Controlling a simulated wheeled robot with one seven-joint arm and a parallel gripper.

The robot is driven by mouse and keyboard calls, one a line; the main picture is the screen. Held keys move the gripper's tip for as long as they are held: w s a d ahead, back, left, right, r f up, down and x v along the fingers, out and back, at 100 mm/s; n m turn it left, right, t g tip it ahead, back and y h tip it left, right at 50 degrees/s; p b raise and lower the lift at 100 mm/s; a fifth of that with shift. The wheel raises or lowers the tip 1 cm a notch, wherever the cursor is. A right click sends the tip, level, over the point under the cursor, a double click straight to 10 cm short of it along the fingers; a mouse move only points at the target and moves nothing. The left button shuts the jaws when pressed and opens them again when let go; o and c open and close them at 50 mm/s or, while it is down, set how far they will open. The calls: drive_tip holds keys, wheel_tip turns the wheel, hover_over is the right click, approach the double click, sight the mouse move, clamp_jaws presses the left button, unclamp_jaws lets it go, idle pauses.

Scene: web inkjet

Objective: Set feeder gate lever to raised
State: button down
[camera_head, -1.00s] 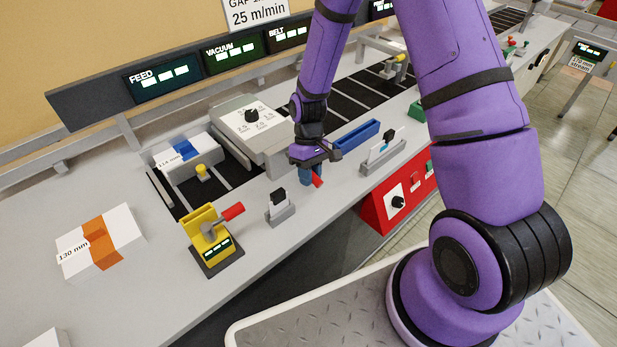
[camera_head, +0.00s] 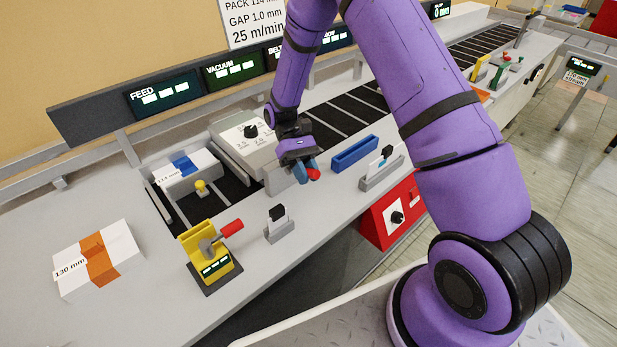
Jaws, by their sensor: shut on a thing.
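My gripper (camera_head: 299,172) is at the feeder, just right of the grey unit with a black dial. Its blue fingers are shut on a lever with a red handle (camera_head: 314,174). Only the red end shows beyond the fingers; the rest of the lever is hidden by the gripper. A small grey block (camera_head: 280,181) stands directly left of the fingers. I take the held lever to be the feeder gate lever; no label on it is readable.
A yellow gauge (camera_head: 207,258) with its own red handle and a small black-topped slider (camera_head: 278,222) stand at the front left. A blue tray (camera_head: 355,153) and another slider (camera_head: 382,172) are to the right. A red control box (camera_head: 391,213) hangs at the bench's front edge.

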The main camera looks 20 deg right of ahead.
drive_tip(key=shift+w+r, duration=0.15)
idle(0.4)
drive_tip(key=c, duration=0.9)
unclamp_jaws()
drive_tip(key=shift+c, duration=0.2)
drive_tip(key=v, duration=1)
drive_tip(key=shift+w+a, duration=0.1)
drive_tip(key=shift+w, duration=0.35)
